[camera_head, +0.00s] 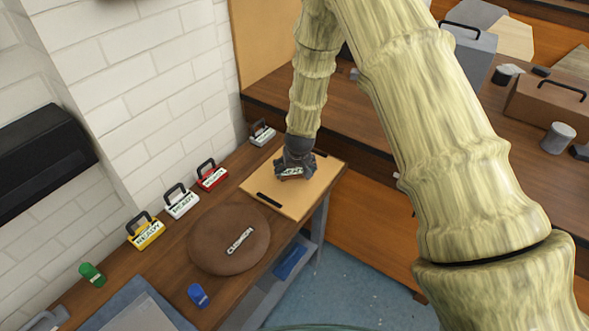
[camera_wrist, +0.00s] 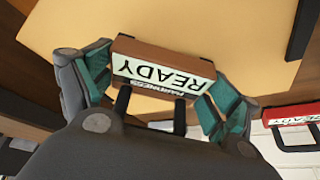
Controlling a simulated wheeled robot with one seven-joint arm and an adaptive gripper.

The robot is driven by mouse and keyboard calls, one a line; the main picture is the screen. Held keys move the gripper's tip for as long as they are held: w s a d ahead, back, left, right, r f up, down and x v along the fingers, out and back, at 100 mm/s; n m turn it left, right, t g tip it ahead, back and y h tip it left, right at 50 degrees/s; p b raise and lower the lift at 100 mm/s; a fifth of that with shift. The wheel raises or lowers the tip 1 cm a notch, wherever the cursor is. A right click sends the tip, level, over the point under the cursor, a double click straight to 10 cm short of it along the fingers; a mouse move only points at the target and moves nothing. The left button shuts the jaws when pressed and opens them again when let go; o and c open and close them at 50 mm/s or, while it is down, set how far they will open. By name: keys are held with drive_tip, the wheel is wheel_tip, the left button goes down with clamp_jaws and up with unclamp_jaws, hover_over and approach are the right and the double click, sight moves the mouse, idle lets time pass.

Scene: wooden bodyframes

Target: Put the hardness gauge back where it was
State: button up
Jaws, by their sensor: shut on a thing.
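The hardness gauge (camera_wrist: 165,70) is a brown block with a white label reading "READY" and a smaller line that looks like "HARDNESS", and a dark handle. My gripper (camera_wrist: 165,95) is shut on it, with teal-padded fingers on both sides. In the head view my gripper (camera_head: 295,163) points down at the tan board, and only part of the gauge's label (camera_head: 291,172) shows beneath it. The tan board (camera_head: 295,202) has black handles at its ends and lies on the wooden bench. I cannot tell whether the gauge touches the board.
Along the wall stand yellow (camera_head: 146,233), white (camera_head: 182,203), red (camera_head: 212,178) and grey (camera_head: 262,134) handled blocks. A round brown cushion (camera_head: 222,252) lies left of the board. Green (camera_head: 92,274) and blue (camera_head: 198,295) small items sit nearer. The board's near-left part is bare.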

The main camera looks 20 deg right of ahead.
drive_tip(key=shift+f, duration=0.4)
drive_tip(key=shift+f, duration=0.2)
drive_tip(key=o, duration=1.1)
drive_tip(key=shift+c, duration=0.2)
drive_tip(key=shift+r, duration=0.2)
drive_tip(key=b+v, duration=0.2)
drive_tip(key=v, duration=1)
drive_tip(key=shift+b, duration=0.35)
drive_tip(key=shift+s+f, duration=0.1)
